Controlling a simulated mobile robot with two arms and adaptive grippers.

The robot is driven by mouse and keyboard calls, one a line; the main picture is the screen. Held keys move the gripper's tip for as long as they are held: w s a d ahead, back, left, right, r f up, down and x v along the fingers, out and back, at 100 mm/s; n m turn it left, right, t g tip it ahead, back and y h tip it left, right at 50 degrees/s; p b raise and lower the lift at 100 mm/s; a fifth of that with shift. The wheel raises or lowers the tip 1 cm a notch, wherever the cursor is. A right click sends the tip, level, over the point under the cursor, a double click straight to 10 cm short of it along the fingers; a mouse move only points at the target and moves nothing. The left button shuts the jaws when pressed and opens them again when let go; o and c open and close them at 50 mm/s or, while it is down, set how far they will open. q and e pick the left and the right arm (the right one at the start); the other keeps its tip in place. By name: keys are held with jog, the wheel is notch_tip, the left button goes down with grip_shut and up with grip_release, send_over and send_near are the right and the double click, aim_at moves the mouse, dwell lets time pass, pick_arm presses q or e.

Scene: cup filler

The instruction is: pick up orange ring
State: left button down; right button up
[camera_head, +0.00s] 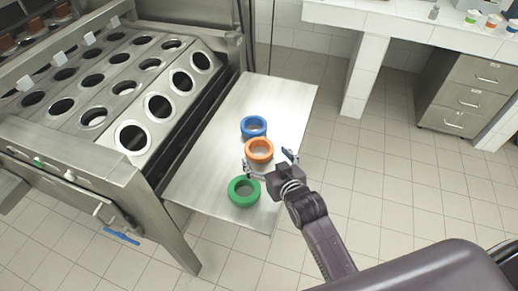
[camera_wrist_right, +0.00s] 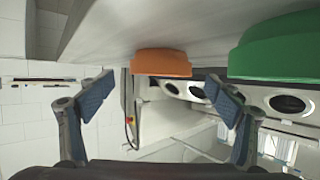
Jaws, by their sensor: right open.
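The orange ring (camera_head: 259,150) lies on the metal side shelf (camera_head: 283,95), between the blue ring (camera_head: 253,126) and the green ring (camera_head: 243,191). My right gripper (camera_head: 268,164) is open beside the orange ring, its two fingers spread on the near side of it. In the right wrist view the fingers (camera_wrist_right: 160,100) are apart with nothing between them. The orange ring (camera_wrist_right: 161,63) shows ahead, between and beyond the fingertips, and the green ring (camera_wrist_right: 280,50) is large at the upper right. My left gripper is not in view.
The cup filler machine (camera_head: 100,90) with rows of round holes stands left of the shelf. A white counter (camera_head: 420,22) with small cups and a drawer unit (camera_head: 465,95) are at the upper right. Tiled floor (camera_head: 385,180) is open right of the shelf.

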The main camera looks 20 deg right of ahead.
aim_at(260, 155)
jog(key=x, duration=0.4)
jog(key=shift+w, duration=0.3)
jog(key=shift+w+a+f, duration=0.1)
jog(key=shift+w+f, duration=0.1)
jog(key=shift+w, duration=0.15)
jog(key=c, duration=1.2)
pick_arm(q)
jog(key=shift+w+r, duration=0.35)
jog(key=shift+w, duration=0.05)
pick_arm(e)
jog(key=shift+c, duration=0.2)
pick_arm(q)
jog(key=shift+p, duration=0.3)
pick_arm(e)
jog(key=shift+r, duration=0.15)
